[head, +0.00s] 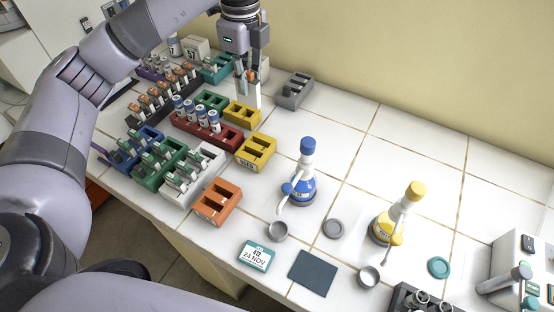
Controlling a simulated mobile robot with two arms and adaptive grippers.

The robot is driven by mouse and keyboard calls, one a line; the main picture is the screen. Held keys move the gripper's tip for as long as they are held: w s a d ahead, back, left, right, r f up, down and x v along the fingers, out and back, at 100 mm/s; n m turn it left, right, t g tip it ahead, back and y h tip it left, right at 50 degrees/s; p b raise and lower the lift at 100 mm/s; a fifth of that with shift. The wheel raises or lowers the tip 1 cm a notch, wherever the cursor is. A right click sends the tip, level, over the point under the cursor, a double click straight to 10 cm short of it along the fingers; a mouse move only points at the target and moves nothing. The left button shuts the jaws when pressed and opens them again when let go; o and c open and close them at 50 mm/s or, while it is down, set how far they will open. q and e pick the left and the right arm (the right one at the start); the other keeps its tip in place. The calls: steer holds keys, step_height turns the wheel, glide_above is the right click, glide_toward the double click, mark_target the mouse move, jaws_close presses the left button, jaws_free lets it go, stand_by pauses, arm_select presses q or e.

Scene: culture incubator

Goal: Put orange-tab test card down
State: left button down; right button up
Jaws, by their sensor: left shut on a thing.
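My left gripper (251,74) points down at the back of the counter and is shut on the orange-tab test card. The card (255,97) is a narrow white strip hanging upright below the fingers, with its orange tab (251,75) between them. Its lower end is close to the yellow rack (242,113); I cannot tell whether it touches anything. A grey rack (294,91) with empty slots stands to the right of the card. My right gripper is not in view.
Left of the card are coloured racks holding cards and vials, including a dark red rack (205,133). A second yellow rack (256,152) and an orange rack (216,202) stand nearer. Blue (302,178) and yellow (390,222) bottles stand right. The back-right tiles are clear.

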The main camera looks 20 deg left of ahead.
mark_target(245, 103)
arm_select(q)
steer(key=f, duration=0.5)
steer(key=a+f, duration=0.1)
steer(key=f, duration=0.1)
steer(key=shift+s+f, duration=0.1)
steer(key=shift+f, duration=0.15)
step_height(245, 103, down, 12)
steer(key=shift+d+f+p, duration=0.15)
steer(key=shift+f+p, duration=0.05)
steer(key=shift+p, duration=0.85)
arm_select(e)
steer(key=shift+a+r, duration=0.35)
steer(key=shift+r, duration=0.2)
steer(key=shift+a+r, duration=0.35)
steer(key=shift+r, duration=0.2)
arm_select(q)
steer(key=shift+f, duration=0.3)
steer(key=c, duration=2.1)
jaws_free()
steer(key=shift+f+b, duration=0.1)
steer(key=shift+b, duration=0.2)
steer(key=shift+c, duration=0.2)
steer(key=o, duration=0.5)
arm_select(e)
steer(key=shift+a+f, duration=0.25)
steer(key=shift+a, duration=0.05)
